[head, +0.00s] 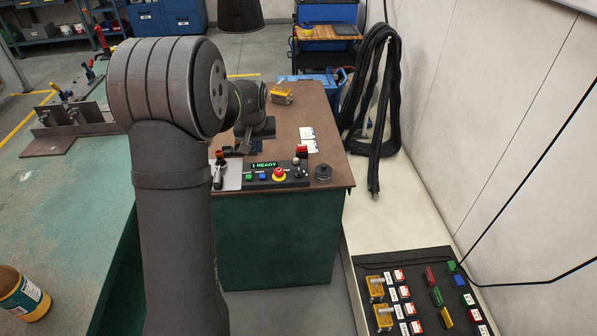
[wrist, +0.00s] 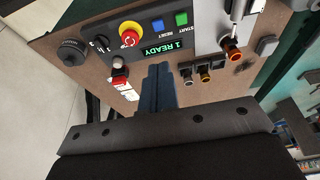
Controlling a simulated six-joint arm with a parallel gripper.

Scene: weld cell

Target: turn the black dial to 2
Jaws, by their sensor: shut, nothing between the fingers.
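The control panel (head: 262,176) lies on the brown bench top with a lit display reading "1 READY" (wrist: 164,47). A small black dial (wrist: 101,43) sits at the panel's end beside the red and yellow stop button (wrist: 131,35), with small white marks around it; its exact pointing is too small to tell. A separate round black knob (wrist: 72,50) stands just off the panel; it also shows in the head view (head: 323,173). My gripper (wrist: 157,72) is shut and empty, its fingertips short of the panel's display side and apart from the dial. In the head view it is partly hidden by my arm.
A green button (wrist: 181,19) and a blue button (wrist: 157,25) are on the panel.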

